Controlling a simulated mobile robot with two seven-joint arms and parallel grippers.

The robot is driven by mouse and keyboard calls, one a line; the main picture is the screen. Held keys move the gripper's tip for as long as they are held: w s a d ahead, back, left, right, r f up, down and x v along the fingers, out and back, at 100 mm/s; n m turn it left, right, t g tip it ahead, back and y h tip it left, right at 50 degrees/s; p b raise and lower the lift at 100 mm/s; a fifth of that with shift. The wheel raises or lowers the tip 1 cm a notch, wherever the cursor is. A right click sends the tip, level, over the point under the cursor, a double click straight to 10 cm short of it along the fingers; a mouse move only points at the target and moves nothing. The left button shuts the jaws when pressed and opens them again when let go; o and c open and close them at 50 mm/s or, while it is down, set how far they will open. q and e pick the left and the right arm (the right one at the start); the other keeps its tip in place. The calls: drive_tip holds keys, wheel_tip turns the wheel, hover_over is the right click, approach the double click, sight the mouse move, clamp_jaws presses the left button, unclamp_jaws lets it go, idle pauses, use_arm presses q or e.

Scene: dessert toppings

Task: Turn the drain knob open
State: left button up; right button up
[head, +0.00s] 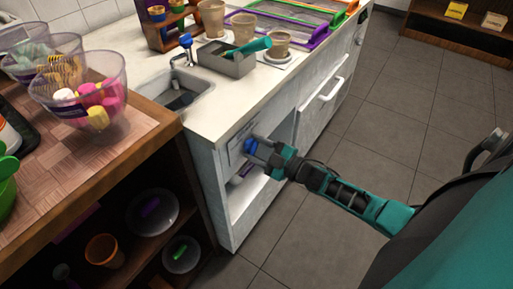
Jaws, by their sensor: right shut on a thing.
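A blue knob (250,146) sits at the upper inside of the open cabinet under the counter, beside a grey panel. My right gripper (255,150) reaches in from the right and is shut on this blue knob. The fingers hide part of it, so I cannot tell which way it is turned. Above and to the left is the sink basin (196,100), with some dark contents at its bottom. A faucet with a blue top (186,42) stands behind the sink. My left gripper is not in view.
A wooden shelf unit (158,130) on the left carries clear bowls of toppings (117,82). A grey bin with a teal scoop (228,64), cups and colored trays (288,20) stand on the white counter (262,84). The tiled floor (375,105) beyond my right arm is clear.

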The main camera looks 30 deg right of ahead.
drive_tip(key=o, duration=0.9)
drive_tip(key=shift+d+f, duration=0.1)
drive_tip(key=shift+d, duration=0.25)
drive_tip(key=shift+c, duration=0.2)
drive_tip(key=shift+o, duration=1)
drive_tip(key=shift+a, duration=0.2)
drive_tip(key=p+v, duration=0.1)
drive_tip(key=v, duration=1.2)
